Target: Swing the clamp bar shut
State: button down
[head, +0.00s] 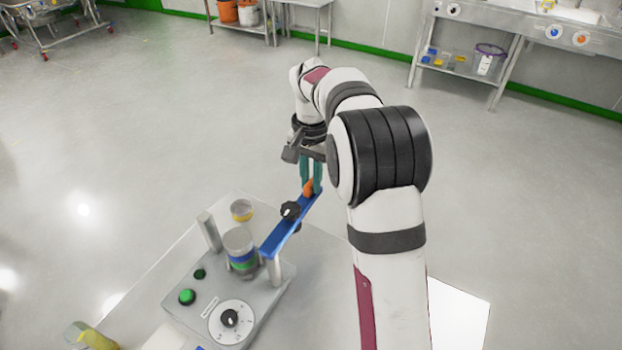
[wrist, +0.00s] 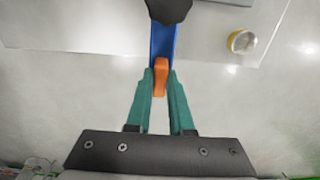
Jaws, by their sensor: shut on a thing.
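The clamp bar (head: 285,232) is a blue bar with a black knob (head: 290,210) on it and an orange grip (head: 308,188) at its far end. It starts at a post on the right of the grey machine (head: 180,270) and points away to the upper right, out past the table's far edge. My gripper (head: 311,186) has green fingers and is shut on the orange grip. In the wrist view, the fingers close on both sides of the orange grip (wrist: 161,78), with the blue bar (wrist: 162,42) beyond. A second post (head: 209,231) stands on the machine's left, apart from the bar.
A lidded jar (head: 241,252) stands on the machine between the posts. A small yellow-rimmed dish (head: 241,210) sits behind it. Green buttons (head: 187,297) and a dial (head: 231,320) are in front. A yellow object (head: 95,338) lies front left. The floor beyond the table is clear.

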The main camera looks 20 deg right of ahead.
dwell(0.3)
jog(key=shift+w+a+n, duration=0.5)
jog(key=shift+w+a, duration=0.05)
jog(key=w+a+n, duration=0.4)
jog(key=a+n, duration=0.4)
jog(key=a, duration=0.2)
jog(key=s+a+n, duration=0.5)
jog(key=a+n, duration=0.4)
jog(key=a, duration=0.2)
jog(key=shift+a, duration=0.15)
jog(key=shift+s, duration=0.15)
jog(key=c, duration=0.8)
grip_release()
jog(key=shift+r, duration=0.1)
